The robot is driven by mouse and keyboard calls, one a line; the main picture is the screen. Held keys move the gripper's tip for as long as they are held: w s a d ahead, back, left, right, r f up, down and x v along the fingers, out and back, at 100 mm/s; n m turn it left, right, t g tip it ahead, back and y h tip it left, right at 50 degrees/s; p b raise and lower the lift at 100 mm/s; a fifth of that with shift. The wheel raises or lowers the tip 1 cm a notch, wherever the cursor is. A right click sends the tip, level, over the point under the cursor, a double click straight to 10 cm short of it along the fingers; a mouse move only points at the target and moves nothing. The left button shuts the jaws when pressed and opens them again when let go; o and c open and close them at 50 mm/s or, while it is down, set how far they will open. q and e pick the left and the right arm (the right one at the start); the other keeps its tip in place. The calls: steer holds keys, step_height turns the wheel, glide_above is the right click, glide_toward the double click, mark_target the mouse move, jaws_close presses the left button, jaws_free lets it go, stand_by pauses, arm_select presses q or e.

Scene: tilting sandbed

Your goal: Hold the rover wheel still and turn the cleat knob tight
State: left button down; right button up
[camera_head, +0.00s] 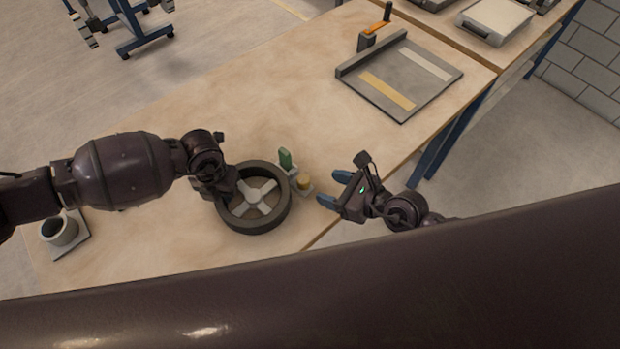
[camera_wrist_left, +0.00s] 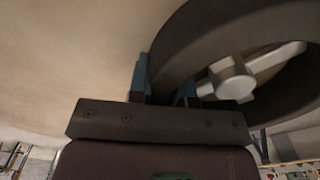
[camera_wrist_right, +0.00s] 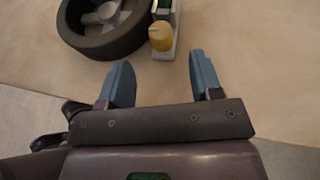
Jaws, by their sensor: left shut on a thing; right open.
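The rover wheel (camera_head: 281,212) is a dark ring with a light grey spoked hub, lying on the wooden bench. My left gripper (camera_wrist_left: 163,82) is shut on the wheel's rim at its left side. The cleat knob (camera_head: 304,182) is a small yellow cylinder on a grey block close to the wheel's right side. In the right wrist view the knob (camera_wrist_right: 161,36) stands ahead of my right gripper (camera_wrist_right: 160,80), a little beyond its fingertips. My right gripper is open and empty, to the right of the knob and apart from it.
A green upright piece (camera_head: 286,158) stands behind the knob. A grey cup on a plate (camera_head: 58,230) sits at the bench's left. A flat grey tray with strips (camera_head: 400,78) lies at the back right. The bench's front edge runs beneath my right gripper.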

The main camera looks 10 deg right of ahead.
mark_target(305, 180)
steer(key=x, duration=0.7)
steer(key=shift+s, duration=0.1)
steer(key=c, duration=0.9)
